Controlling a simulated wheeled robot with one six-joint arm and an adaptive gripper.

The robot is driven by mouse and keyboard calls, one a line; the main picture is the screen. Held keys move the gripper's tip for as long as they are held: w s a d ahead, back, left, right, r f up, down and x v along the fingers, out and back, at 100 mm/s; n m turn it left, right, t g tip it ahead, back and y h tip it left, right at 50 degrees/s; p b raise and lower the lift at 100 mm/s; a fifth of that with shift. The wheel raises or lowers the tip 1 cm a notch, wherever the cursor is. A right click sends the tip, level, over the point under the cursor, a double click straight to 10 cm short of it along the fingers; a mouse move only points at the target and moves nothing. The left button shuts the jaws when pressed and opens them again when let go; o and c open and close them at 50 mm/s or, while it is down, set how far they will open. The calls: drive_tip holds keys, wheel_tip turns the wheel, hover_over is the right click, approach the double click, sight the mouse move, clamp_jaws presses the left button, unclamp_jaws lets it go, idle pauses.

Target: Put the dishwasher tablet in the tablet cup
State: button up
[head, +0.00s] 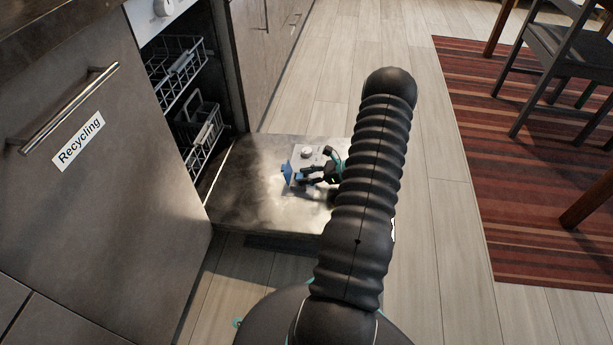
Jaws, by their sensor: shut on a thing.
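The tablet cup is part of a pale dispenser panel (301,160) on the inner face of the lowered dishwasher door. A blue flap-like piece (287,172) stands at the panel's left edge. My gripper (302,179) reaches in from the right, low over the panel, with its fingertips close to the blue piece. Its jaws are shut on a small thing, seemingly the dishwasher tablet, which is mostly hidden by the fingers. I cannot tell whether it touches the cup.
The open dishwasher door (250,199) lies flat, with racks (197,132) inside at left. A white round cap (307,152) sits on the panel. The recycling cabinet (119,190) stands left. Floor is clear at right, up to a striped rug (470,130) and chair (560,60).

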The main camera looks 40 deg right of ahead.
drive_tip(key=shift+f, duration=0.35)
drive_tip(key=o, duration=0.8)
drive_tip(key=shift+a, duration=0.1)
drive_tip(key=shift+o, duration=0.2)
drive_tip(key=shift+r, duration=0.15)
